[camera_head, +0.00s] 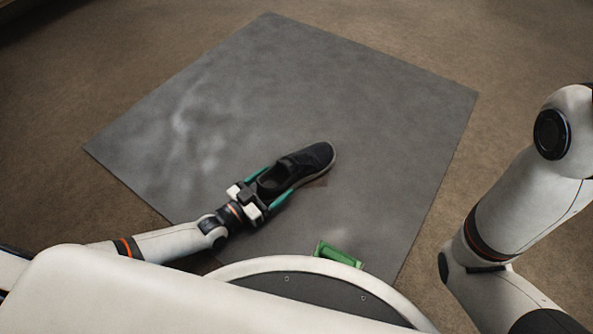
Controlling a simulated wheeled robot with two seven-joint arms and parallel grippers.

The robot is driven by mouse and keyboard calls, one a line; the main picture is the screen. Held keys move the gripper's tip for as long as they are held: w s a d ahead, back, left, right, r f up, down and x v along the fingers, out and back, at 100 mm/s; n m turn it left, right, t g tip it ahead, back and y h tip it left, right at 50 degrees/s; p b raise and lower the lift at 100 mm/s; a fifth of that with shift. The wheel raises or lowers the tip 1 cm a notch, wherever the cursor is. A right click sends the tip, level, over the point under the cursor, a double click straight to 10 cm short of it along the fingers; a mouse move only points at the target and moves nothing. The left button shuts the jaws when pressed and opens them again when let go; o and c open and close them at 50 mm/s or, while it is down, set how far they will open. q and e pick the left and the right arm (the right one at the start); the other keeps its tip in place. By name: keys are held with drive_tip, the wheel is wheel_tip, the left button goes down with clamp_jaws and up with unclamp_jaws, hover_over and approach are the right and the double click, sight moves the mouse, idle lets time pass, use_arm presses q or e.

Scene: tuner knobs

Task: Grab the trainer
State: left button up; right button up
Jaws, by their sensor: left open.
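A black trainer (309,161) with a pale sole edge lies on the grey mat (300,75), right of the mat's middle. Its toe points to the upper right and its heel to the lower left. My left gripper (269,186) reaches in from the lower left. Its green fingers are open, one on each side of the trainer's heel end. I cannot tell whether they touch the shoe. My right arm stands at the right edge, and its gripper is not in view.
A green object (337,254) shows at the mat's near edge, partly hidden behind my base. The mat is otherwise bare, with free room beyond and left of the trainer. Brown floor (520,60) surrounds the mat.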

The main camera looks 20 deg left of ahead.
use_arm(q)
drive_tip(key=c, duration=1.3)
drive_tip(key=shift+o, duration=0.2)
drive_tip(key=shift+r, duration=0.1)
